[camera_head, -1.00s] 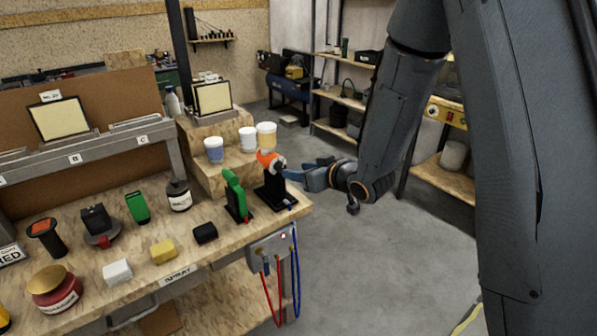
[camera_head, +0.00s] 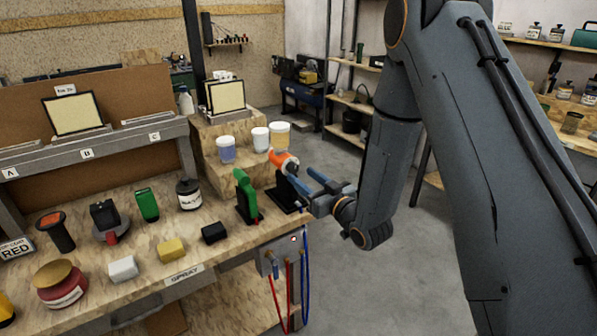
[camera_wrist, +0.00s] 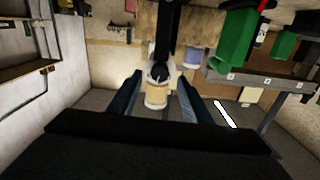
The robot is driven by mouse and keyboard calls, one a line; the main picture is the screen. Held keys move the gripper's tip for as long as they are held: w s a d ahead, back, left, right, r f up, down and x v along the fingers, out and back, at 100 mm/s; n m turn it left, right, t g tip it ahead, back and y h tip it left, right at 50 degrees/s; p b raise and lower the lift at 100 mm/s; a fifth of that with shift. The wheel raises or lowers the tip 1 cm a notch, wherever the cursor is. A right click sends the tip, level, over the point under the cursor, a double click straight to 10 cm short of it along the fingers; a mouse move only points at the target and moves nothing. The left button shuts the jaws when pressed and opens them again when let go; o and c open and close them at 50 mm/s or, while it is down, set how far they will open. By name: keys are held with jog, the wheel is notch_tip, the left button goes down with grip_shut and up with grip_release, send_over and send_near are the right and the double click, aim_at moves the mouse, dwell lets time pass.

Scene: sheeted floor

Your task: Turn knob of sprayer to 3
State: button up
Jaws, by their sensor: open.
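The orange sprayer (camera_head: 284,161) stands on a black stand (camera_head: 287,196) at the bench's right end. My gripper (camera_head: 303,178) is open just right of it, its blue fingers pointing at the sprayer's near side. In the wrist view my gripper (camera_wrist: 160,82) has its fingers apart. The black stand (camera_wrist: 168,35) hangs down from the top there, and a dark round end with a grey rim (camera_wrist: 158,72) sits between the fingertips, apparently the sprayer's knob. No contact shows. The knob's numbers cannot be read.
A green sprayer (camera_head: 246,193) stands close left of the orange one. White-lidded cups (camera_head: 260,139) stand on the wooden step behind. A grey box (camera_head: 285,254) with red and blue hoses hangs at the bench's end. The floor right of the bench is clear.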

aim_at(295, 170)
jog(key=shift+p+x, duration=0.35)
jog(key=shift+x, duration=1.4)
jog(key=c, duration=1.1)
jog(key=shift+m+b, duration=0.45)
jog(key=shift+m, duration=1.05)
jog(key=o, duration=1.1)
jog(key=shift+s, duration=0.1)
